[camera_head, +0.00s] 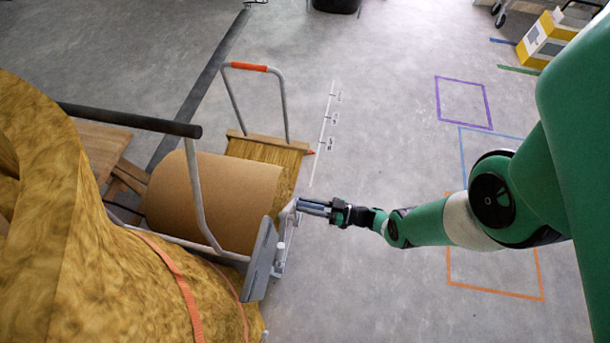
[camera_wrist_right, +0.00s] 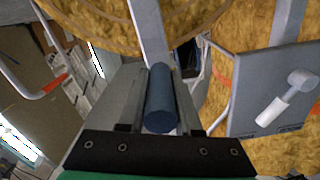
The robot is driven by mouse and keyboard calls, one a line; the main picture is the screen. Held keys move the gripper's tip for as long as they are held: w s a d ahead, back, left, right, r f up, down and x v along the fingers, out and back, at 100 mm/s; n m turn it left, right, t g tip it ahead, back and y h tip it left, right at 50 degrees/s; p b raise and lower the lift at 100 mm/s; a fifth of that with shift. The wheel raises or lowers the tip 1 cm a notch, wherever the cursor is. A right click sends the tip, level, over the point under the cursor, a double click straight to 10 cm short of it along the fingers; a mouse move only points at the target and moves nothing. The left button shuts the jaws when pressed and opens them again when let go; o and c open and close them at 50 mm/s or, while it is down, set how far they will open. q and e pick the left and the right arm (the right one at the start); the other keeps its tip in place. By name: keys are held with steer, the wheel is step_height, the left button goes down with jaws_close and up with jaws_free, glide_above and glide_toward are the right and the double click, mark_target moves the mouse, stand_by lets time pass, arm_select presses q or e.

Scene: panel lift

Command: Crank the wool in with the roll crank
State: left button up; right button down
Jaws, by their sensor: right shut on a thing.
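My right gripper (camera_head: 310,207) reaches in from the right and is shut on the roll crank's handle. The handle is a dark blue-grey cylinder (camera_wrist_right: 161,100) lying between the two fingers in the right wrist view. The light grey crank arm (camera_head: 287,222) is at the right side of the machine, and a grey bar (camera_wrist_right: 148,30) runs up from the handle in the wrist view. Yellow-brown wool (camera_head: 290,160) lies flat behind a brown roll (camera_head: 215,195). A large bulk of mottled wool (camera_head: 60,240) fills the left foreground. My left gripper is not in view.
A frame with an orange grip (camera_head: 249,67) rises behind the wool. A dark bar (camera_head: 130,120) crosses at left. Taped floor at right is largely clear.

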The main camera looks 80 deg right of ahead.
steer(key=shift+d, duration=0.25)
steer(key=c, duration=0.6)
jaws_free()
